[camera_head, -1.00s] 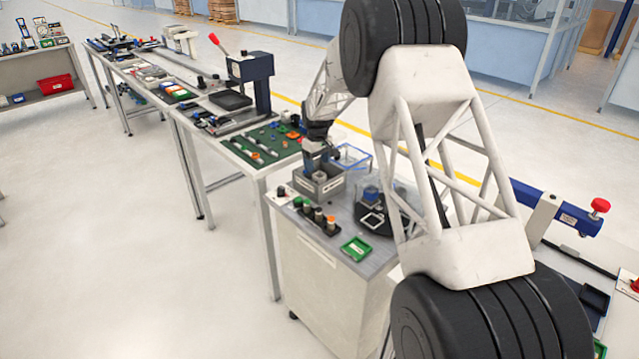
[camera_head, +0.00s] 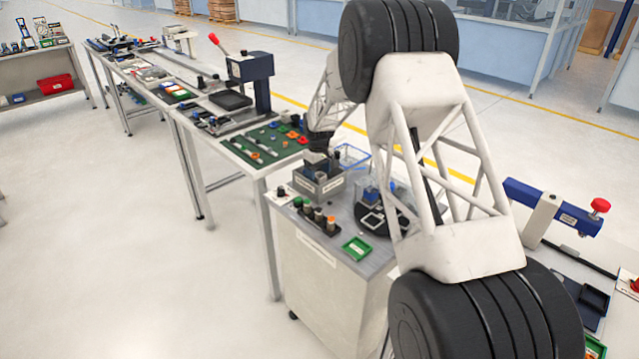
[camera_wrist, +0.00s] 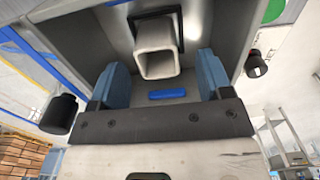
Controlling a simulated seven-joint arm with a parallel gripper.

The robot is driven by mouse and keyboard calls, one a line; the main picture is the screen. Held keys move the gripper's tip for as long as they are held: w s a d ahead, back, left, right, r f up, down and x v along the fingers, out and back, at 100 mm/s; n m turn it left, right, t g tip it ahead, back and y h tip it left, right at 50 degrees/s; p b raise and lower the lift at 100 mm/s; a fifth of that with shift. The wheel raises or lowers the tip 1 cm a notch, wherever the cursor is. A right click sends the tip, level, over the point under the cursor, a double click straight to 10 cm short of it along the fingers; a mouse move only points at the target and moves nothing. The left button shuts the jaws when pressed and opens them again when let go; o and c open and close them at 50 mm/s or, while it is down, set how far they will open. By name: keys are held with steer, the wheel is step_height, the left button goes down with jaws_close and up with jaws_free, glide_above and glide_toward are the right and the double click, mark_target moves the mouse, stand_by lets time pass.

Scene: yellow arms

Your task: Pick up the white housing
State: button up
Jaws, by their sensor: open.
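The white housing (camera_wrist: 157,42) is a short square tube with a hollow open end. In the wrist view it stands in the grey bin (camera_wrist: 85,45), its open end toward the camera. My gripper (camera_wrist: 163,72) is open, with one blue finger on each side of the housing's near end. Gaps show between the fingers and the housing, so they do not appear to touch it. In the head view my gripper (camera_head: 322,158) is over the grey bin (camera_head: 322,190) on the small cabinet; the housing is hard to make out there.
A blue strip (camera_wrist: 167,94) lies near the gripper's base in the wrist view. Around the bin stand a blue-edged clear tray (camera_head: 354,157), a row of small capped cylinders (camera_head: 312,214), a green tray (camera_head: 356,249) and a black round fixture (camera_head: 378,222). The bin walls are close around the gripper.

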mark_target(320, 180)
steer(key=shift+d+f, duration=0.2)
steer(key=shift+f, duration=1.7)
steer(key=c, duration=1)
step_height(320, 180, up, 10)
